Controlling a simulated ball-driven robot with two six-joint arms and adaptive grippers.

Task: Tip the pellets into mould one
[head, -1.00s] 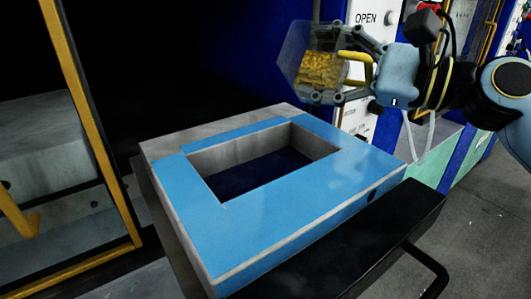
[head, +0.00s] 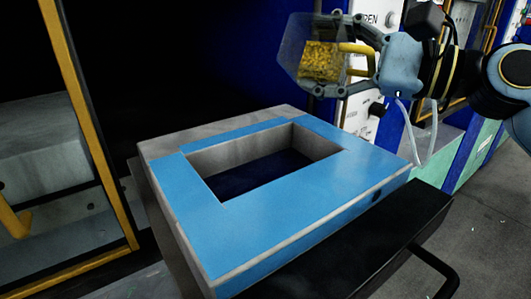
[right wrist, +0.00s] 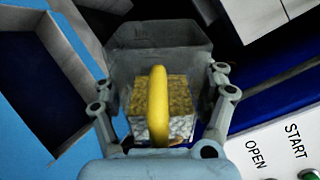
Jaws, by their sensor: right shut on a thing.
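A clear scoop-like container (head: 293,58) with a yellow handle (head: 358,48) holds yellow pellets (head: 321,62). My right gripper (head: 335,55) is shut on this container, its fingers above and below it in the head view. The container is held in the air beyond the far right corner of the mould (head: 310,190), apart from it. The mould is a grey block with a blue top and a rectangular cavity, whose floor looks dark and bare. In the right wrist view the pellets (right wrist: 170,95) sit inside the container behind the handle. My left gripper is out of view.
A blue press with a white OPEN/START panel (right wrist: 270,150) stands close behind the held container. A black ledge with a handle (head: 370,245) runs along the mould's near right side. A yellow-framed door (head: 85,120) stands at left. The space above the mould is clear.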

